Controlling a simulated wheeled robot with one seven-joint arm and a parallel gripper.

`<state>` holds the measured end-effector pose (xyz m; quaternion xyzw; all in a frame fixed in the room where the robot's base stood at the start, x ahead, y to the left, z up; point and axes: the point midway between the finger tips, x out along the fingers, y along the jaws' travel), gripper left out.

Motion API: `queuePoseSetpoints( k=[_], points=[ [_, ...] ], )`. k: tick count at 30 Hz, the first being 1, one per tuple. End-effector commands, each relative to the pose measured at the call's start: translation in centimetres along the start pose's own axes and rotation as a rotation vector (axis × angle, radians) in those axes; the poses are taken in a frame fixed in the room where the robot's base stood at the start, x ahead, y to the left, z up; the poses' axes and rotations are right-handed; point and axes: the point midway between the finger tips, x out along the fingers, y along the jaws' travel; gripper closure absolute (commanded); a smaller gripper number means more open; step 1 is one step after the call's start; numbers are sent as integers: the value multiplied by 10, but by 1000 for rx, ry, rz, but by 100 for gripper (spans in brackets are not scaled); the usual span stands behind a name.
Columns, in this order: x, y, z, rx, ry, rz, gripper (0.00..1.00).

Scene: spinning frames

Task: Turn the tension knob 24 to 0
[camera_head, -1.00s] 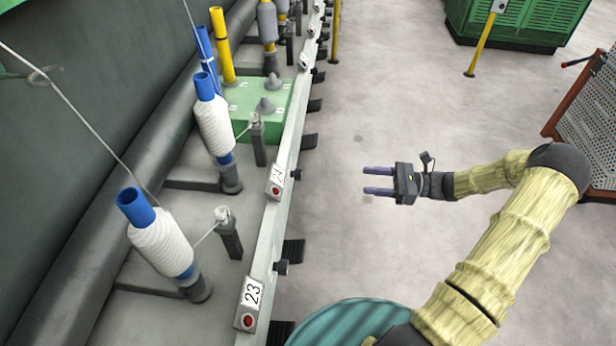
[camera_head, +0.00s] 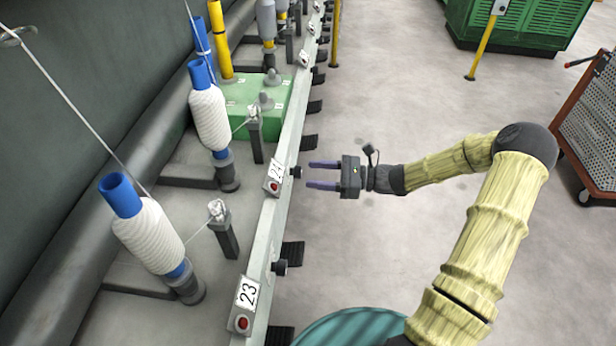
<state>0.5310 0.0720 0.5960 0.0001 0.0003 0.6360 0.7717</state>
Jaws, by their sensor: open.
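The tension knob 24 (camera_head: 295,172) is a small black knob on the right side of the pale rail (camera_head: 262,235). The tilted label plate 24 (camera_head: 275,172) sits just left of it and carries a red button. My gripper (camera_head: 309,174) points left, with its two dark purple fingers apart and nothing between them. The fingertips are just right of the knob, one on its far side and one on its near side in the picture. A small gap seems to remain. The knob's setting is too small to read.
Knob 23 (camera_head: 280,267) and label plate 23 (camera_head: 244,304) are nearer on the same rail. Bobbins with white yarn (camera_head: 150,236) and a green box (camera_head: 268,105) stand left of the rail. The floor (camera_head: 400,90) to the right is clear up to a perforated cart (camera_head: 592,125).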

Motion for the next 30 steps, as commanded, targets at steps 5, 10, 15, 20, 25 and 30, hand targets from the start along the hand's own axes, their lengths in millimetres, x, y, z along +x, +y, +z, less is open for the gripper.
queuePoseSetpoints(
  k=[5, 10, 15, 20, 25, 30],
  points=[
    [23, 0, -2, -1, 0, 1, 48],
    [29, 0, 0, -1, 0, 0, 48],
    [28, 0, 0, 0, 0, 0, 48],
    [28, 0, 0, 0, 0, 0, 76],
    [28, 0, 0, 0, 0, 0, 93],
    [28, 0, 0, -11, 0, 0, 93]
  ],
)
